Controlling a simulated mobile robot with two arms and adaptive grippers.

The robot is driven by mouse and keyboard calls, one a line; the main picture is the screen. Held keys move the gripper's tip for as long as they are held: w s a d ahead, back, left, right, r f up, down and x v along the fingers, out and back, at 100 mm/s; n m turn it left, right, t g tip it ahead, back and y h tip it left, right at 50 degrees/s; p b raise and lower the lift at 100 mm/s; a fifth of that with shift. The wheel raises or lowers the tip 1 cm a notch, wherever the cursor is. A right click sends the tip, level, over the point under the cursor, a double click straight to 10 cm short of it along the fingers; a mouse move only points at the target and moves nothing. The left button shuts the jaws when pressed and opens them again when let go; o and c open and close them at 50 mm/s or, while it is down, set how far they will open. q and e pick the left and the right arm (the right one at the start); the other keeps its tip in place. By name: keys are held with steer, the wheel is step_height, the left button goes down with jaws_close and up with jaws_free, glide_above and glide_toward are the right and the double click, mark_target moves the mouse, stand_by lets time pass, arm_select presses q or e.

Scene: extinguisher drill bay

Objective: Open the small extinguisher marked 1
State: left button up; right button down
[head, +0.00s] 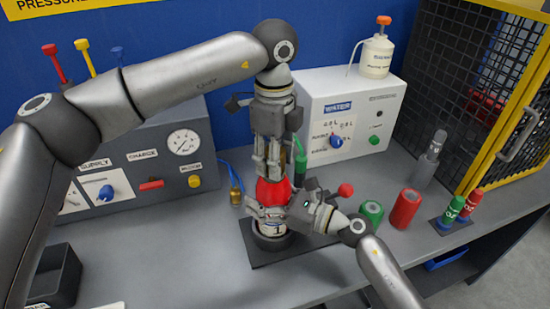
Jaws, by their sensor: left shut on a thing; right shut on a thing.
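The small extinguisher marked 1 (274,192) stands upright in a dark round holder (272,243) on a dark base plate. Its red upper body shows between my two grippers, and the white label with the 1 shows below. My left gripper (270,174) points down from above and is shut at the extinguisher's top; its fingers hide the head. My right gripper (268,213) comes in from the lower right and is shut around the body just below the red part, hiding some of it.
A grey supply and charge panel (140,165) stands at the left, a white water box (350,110) behind. A red-knobbed lever (345,190) is close right of my grippers. Green (372,212) and red (406,208) cylinders stand further right, before a yellow-framed cage (500,100).

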arm_select(q)
steer(key=shift+r, duration=0.95)
arm_select(e)
steer(key=shift+r, duration=0.1)
arm_select(q)
steer(key=shift+r, duration=2.05)
arm_select(e)
steer(key=shift+c, duration=0.7)
jaws_free()
steer(key=v, duration=0.7)
steer(key=shift+d, duration=0.25)
